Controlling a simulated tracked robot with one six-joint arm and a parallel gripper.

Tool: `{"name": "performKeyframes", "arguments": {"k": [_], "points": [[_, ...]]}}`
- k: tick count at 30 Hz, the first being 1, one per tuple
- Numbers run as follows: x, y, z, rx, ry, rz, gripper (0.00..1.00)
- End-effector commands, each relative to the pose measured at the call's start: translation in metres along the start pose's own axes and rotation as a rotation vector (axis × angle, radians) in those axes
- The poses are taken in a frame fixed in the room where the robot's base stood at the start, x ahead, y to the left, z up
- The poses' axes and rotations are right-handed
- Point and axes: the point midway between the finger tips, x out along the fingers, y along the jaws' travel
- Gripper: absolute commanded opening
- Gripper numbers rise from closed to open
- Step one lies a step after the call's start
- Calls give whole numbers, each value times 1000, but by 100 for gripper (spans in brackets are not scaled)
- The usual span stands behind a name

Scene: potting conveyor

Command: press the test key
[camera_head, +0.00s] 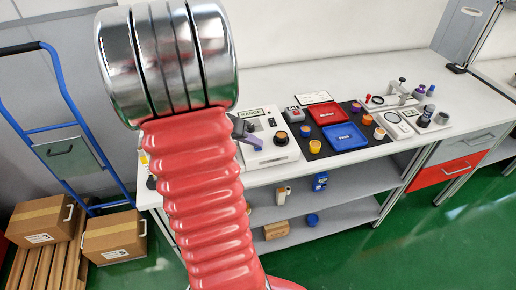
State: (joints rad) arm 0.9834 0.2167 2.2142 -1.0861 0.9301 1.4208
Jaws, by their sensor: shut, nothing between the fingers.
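A white test device (268,150) stands on the bench near its front edge, right of my arm. It has a label panel at the back and a dark round knob (281,138) on its top. I cannot make out which part is the test key; my arm hides the device's left side. My gripper (255,143) shows as a small dark grey-purple piece just right of my red arm sleeve, over the left part of the device. It is shut and empty. I cannot tell whether it touches the device.
Right of the device, a dark mat (314,150) bears a red tray (327,113), a blue tray (345,137) and several small round parts. A grey box with a red button (293,114) stands behind. A blue hand truck (62,92) and cartons (113,235) are at left.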

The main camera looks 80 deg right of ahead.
Motion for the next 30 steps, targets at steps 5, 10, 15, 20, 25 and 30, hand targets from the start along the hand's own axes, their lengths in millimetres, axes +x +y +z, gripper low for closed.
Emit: {"name": "performKeyframes", "arguments": {"k": [5, 10, 15, 20, 25, 30], "points": [[-5, 4, -4, 1, 2, -1, 0], [-9, 7, -7, 1, 1, 0, 0], [-10, 7, -7, 0, 0, 0, 0], [-10, 7, -7, 0, 0, 0, 0], [-14, 10, -11, 2, 1, 0, 0], [-22, 16, -17, 1, 2, -1, 0]]}}
